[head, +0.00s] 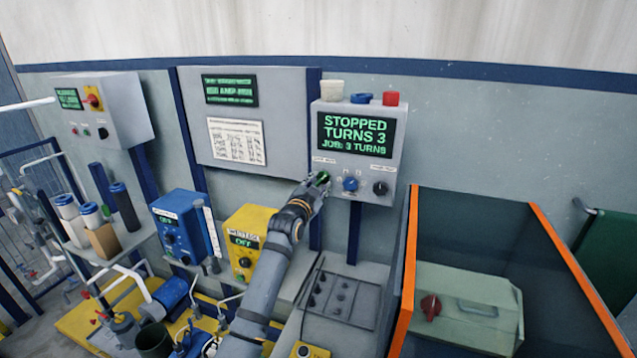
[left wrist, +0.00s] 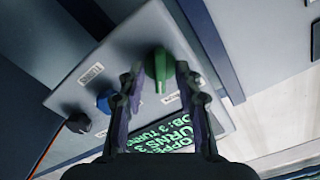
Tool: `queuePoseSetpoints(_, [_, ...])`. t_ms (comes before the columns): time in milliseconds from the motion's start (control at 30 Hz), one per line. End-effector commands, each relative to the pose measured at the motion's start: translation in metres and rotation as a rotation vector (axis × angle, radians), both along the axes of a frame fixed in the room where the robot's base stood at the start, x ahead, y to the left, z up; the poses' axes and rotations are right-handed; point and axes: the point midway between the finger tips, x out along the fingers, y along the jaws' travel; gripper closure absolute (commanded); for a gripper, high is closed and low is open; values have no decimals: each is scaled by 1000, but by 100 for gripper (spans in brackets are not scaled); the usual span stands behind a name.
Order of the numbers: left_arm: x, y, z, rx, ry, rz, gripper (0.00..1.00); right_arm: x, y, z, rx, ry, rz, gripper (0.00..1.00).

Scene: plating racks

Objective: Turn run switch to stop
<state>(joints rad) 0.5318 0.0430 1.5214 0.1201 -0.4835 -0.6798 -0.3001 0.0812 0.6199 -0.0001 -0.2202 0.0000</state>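The control box (head: 390,110) on the wall carries a lit screen (head: 355,134) reading STOPPED, TURNS 3, JOB: 3 TURNS. Below the screen are a green knob (head: 324,177), a blue knob (head: 350,184) and a black knob (head: 380,188). The knob labels are too small to read, so I cannot confirm which is the run switch. My left gripper (head: 318,183) is at the green knob, partly covering it. In the left wrist view, the green knob (left wrist: 158,66) stands between the two open fingers, with small gaps beside it. My right gripper is not in view.
White, blue and red caps (head: 391,98) sit on top of the box. A blue unit (head: 180,230) and a yellow unit reading OFF (head: 245,240) stand at left. An orange-edged bin (head: 408,255) stands at lower right, close to my arm's side.

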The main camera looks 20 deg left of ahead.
Motion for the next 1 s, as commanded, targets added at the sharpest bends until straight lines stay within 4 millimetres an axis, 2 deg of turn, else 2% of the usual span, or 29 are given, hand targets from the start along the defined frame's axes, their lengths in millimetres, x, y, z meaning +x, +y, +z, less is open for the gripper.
queuePoseSetpoints(133, [0,0,0,0,0,0,66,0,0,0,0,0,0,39])
queuePoseSetpoints(167, [0,0,0,0,0,0,69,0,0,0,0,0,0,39])
queuePoseSetpoints(400, [0,0,0,0,0,0,100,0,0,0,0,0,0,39])
queuePoseSetpoints(767, [0,0,0,-18,2,0,100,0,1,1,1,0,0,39])
queuePoseSetpoints(1000, [0,0,0,-129,7,-1,100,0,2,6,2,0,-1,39])
